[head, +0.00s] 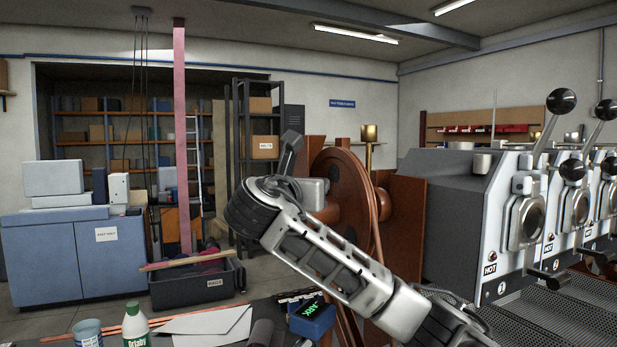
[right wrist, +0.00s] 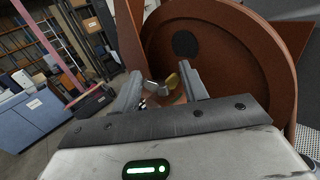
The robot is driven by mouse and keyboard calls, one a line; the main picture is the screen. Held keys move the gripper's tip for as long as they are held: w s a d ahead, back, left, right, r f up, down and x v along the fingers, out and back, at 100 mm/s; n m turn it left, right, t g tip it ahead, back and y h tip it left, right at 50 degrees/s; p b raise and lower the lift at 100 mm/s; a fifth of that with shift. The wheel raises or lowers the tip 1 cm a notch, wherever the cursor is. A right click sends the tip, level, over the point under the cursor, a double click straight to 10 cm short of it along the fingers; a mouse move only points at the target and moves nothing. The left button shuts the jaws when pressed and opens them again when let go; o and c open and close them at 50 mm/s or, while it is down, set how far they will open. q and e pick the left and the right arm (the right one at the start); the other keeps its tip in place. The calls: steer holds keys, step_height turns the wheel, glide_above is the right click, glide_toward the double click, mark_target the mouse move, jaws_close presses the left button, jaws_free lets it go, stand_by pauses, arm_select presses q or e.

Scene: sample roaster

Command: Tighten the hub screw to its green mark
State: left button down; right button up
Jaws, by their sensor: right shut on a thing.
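The big rust-brown wheel (head: 340,180) stands upright at the middle of the head view. It fills the top of the right wrist view (right wrist: 225,60), with a dark round spot on its face. My right gripper (head: 291,152) is at the wheel's left side. In the right wrist view its fingers (right wrist: 160,88) are spread around a small grey and brass piece, which looks like the hub screw (right wrist: 172,82). The gripper is shut on it. The fingers and palm hide most of the screw. My left gripper is not in view.
Grey machines with lever handles (head: 475,195) stand at right. A brass-coloured cup (head: 369,135) rises behind the wheel. A dark crate (head: 195,290) stands at left.

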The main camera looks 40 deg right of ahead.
steer(key=m+g+h, duration=0.1)
steer(key=g, duration=0.1)
steer(key=m+g, duration=0.2)
steer(key=m+g+h, duration=0.1)
steer(key=g, duration=0.1)
steer(key=shift+w+a+m+g+h, duration=0.2)
steer(key=shift+w+m+g+h, duration=0.1)
steer(key=shift+w, duration=0.05)
steer(key=shift+w+m+g, duration=0.1)
steer(key=shift+m+g, duration=0.9)
steer(key=shift+g, duration=0.55)
steer(key=shift+w+m+g, duration=0.1)
steer(key=shift+m+g, duration=0.9)
steer(key=shift+g, duration=0.85)
steer(key=o, duration=0.7)
steer(key=shift+d, duration=0.1)
steer(key=w+a, duration=0.1)
steer(key=a, duration=0.6)
steer(key=shift+w+a, duration=0.25)
